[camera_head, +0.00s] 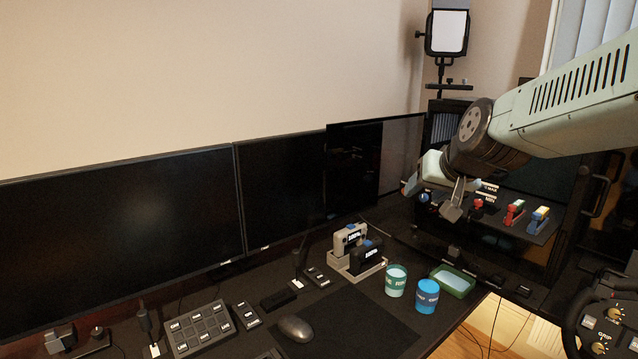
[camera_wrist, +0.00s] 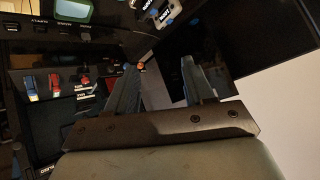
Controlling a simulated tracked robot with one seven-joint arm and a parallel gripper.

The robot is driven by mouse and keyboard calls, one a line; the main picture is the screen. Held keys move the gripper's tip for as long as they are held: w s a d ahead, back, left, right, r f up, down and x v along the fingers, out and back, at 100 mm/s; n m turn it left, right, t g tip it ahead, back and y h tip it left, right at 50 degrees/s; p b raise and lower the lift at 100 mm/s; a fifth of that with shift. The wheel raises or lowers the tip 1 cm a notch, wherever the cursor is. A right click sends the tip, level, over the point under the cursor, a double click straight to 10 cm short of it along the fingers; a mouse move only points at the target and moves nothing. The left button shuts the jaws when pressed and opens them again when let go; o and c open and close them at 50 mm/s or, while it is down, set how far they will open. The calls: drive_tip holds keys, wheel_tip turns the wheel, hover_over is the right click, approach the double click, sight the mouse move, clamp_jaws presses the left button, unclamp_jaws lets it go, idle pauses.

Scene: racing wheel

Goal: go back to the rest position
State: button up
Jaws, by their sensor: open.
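My gripper (camera_head: 456,200) hangs from my arm at the right of the head view, in front of the small dark shelf. Its fingers are apart with nothing seen between them. In the wrist view my gripper (camera_wrist: 155,85) shows two spread fingers, with the dark shelf and a black screen behind them. My arm reaches in from the upper right.
The dark shelf (camera_head: 538,236) holds several small coloured items. On the desk are a blue cup (camera_head: 427,296), a pale green cup (camera_head: 396,280), a green tray (camera_head: 453,281), a grey holder (camera_head: 357,268) and a mouse (camera_head: 296,329). Black monitors (camera_head: 120,230) line the back.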

drive_tip(key=s+d+f+n+g+h, duration=0.1)
drive_tip(key=s+d+f+g, duration=0.1)
drive_tip(key=s, duration=1.4)
drive_tip(key=shift+s+d+f+g+h, duration=0.2)
drive_tip(key=shift+s+g+h, duration=0.15)
drive_tip(key=shift+g, duration=0.45)
